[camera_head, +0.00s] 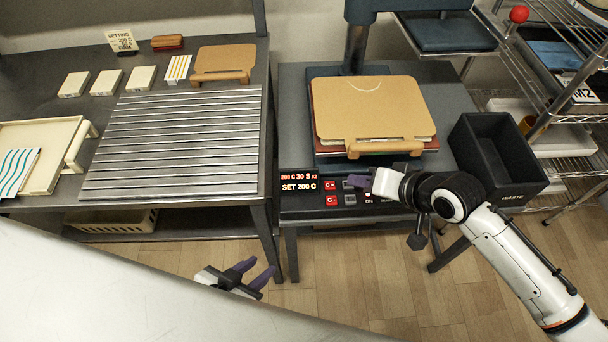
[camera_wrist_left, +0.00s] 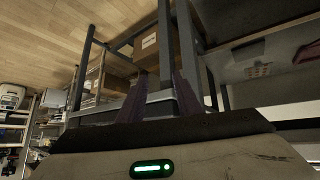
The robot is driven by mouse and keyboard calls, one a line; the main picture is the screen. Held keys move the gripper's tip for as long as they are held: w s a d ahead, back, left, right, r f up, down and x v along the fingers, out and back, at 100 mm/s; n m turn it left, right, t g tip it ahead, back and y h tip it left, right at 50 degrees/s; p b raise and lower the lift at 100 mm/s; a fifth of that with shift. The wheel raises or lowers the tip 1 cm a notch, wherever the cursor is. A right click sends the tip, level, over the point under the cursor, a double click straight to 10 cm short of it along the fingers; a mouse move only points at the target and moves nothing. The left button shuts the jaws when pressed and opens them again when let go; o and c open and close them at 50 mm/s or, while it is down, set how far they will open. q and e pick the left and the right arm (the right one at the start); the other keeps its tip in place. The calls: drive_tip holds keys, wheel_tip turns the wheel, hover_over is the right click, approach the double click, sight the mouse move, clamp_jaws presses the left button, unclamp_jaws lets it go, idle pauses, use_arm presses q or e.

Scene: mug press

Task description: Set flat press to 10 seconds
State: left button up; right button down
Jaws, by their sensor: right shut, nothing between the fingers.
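The flat press (camera_head: 325,160) stands on the grey bench with a tan board (camera_head: 365,104) lying on it. Its front control panel (camera_head: 346,206) has a display (camera_head: 298,182) reading "200 C 30 S x2" above "SET 200 C". Red buttons (camera_head: 331,200) and dark buttons sit right of the display. My right gripper (camera_head: 357,181) is shut and empty, its purple fingertips at the panel's upper row of buttons, partly covering them. I cannot tell if they touch. My left gripper (camera_head: 254,271) is open and empty, low over the floor; its fingers show apart in the left wrist view (camera_wrist_left: 160,98).
A black waste bin (camera_head: 497,160) stands right of the press, beside a wire shelf. A slatted metal table (camera_head: 175,142) on the left holds white blocks, another tan board (camera_head: 224,63) and a cream tray (camera_head: 72,150). A pale surface crosses the lower left.

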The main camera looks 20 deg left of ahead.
use_arm(q)
clamp_jaws()
idle(1.8)
